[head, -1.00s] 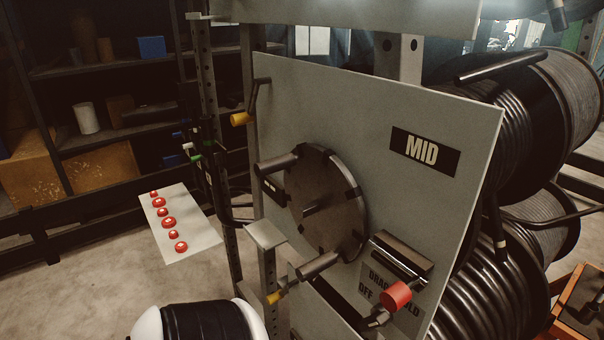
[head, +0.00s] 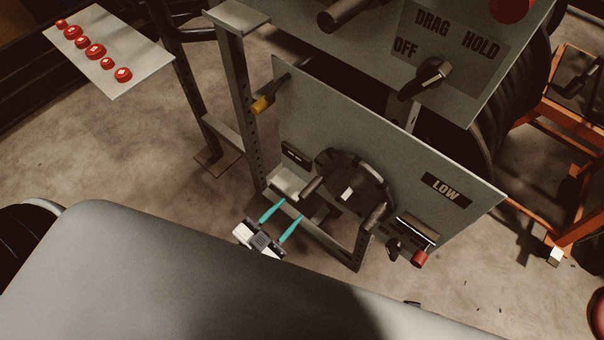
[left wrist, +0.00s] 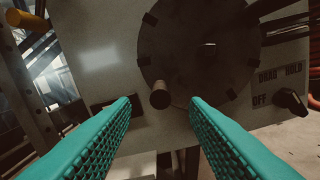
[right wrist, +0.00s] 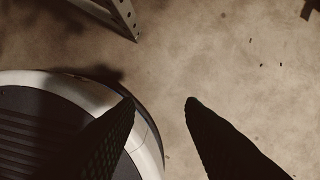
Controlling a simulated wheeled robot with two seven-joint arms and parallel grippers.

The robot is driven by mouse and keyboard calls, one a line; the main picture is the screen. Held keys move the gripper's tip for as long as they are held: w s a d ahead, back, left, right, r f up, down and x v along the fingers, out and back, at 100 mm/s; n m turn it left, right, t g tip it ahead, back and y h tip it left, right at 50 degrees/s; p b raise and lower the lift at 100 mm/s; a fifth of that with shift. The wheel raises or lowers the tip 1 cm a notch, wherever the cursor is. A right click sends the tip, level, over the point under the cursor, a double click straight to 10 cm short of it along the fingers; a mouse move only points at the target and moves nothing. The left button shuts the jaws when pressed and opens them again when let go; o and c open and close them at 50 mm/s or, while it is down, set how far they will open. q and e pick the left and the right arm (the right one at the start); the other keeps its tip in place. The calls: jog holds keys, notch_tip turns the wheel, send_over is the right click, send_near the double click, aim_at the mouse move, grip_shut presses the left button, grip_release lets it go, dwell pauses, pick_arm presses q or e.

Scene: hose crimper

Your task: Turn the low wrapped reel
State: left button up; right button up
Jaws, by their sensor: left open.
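In the head view, the LOW panel (head: 440,215) carries a dark round wheel (head: 345,172) with peg handles; one peg (head: 313,187) points toward my left gripper. The black reel (head: 490,140) behind the panels is mostly hidden. My left gripper (head: 293,208), with teal fingers, is open and empty just in front of the wheel's left side. In the left wrist view, the round end of a peg (left wrist: 160,96) shows between the fingertips, beyond them; contact cannot be told. My right gripper (right wrist: 160,100) is open and empty above bare floor in the right wrist view.
A perforated post (head: 240,110) stands left, an orange frame (head: 570,120) right. Another panel overhangs above.

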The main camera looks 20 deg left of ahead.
aim_at(320, 179)
pick_arm(q)
jog(key=x, duration=1)
jog(key=shift+f+b, duration=0.1)
jog(key=shift+b, duration=0.25)
pick_arm(e)
jog(key=shift+w+a+r, duration=0.1)
jog(key=shift+w+r, duration=0.25)
jog(key=shift+r, duration=0.3)
jog(key=shift+w+r, duration=0.35)
jog(key=shift+r, duration=0.25)
pick_arm(q)
grip_shut()
